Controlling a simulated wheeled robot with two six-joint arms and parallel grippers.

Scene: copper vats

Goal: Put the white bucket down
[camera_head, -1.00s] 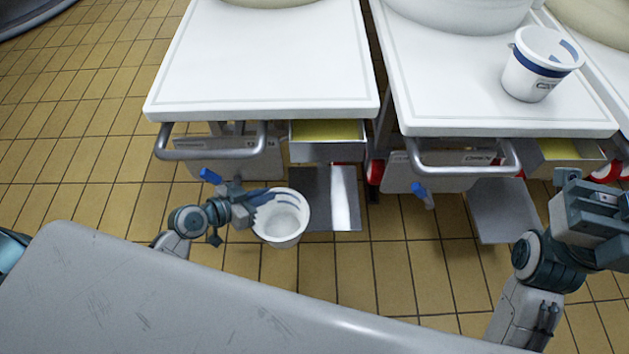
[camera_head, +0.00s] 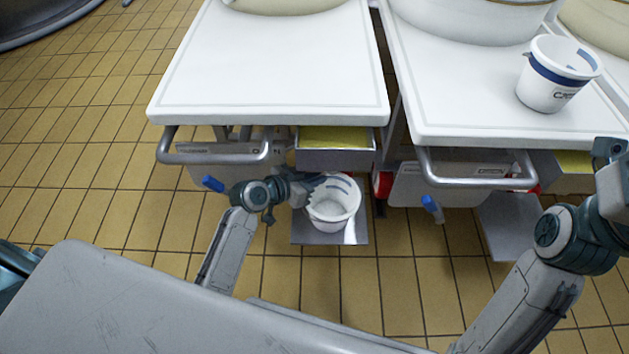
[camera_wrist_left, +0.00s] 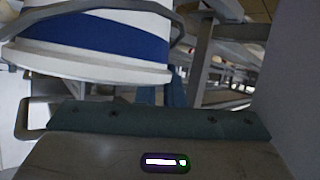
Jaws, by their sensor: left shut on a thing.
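The white bucket (camera_head: 334,205) is upright and looks empty, with its open top facing up. In the head view it is over the grey metal plate (camera_head: 352,236) low under the left white table. My left gripper (camera_head: 309,189) is shut on the bucket at its left side. In the left wrist view the bucket (camera_wrist_left: 95,65) fills the upper left, with a blue band and a grey handle; the fingers are mostly hidden. I cannot tell whether its base touches the plate. My right gripper is cut off at the right edge, near the right arm's wrist.
A second white bucket (camera_head: 556,76) with a blue band stands on the right white table (camera_head: 450,100). A grey drawer with a yellow inside (camera_head: 335,158) sits above the plate. Metal bar handles (camera_head: 222,157) jut from the table fronts. Tiled floor (camera_head: 90,150) is clear at left.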

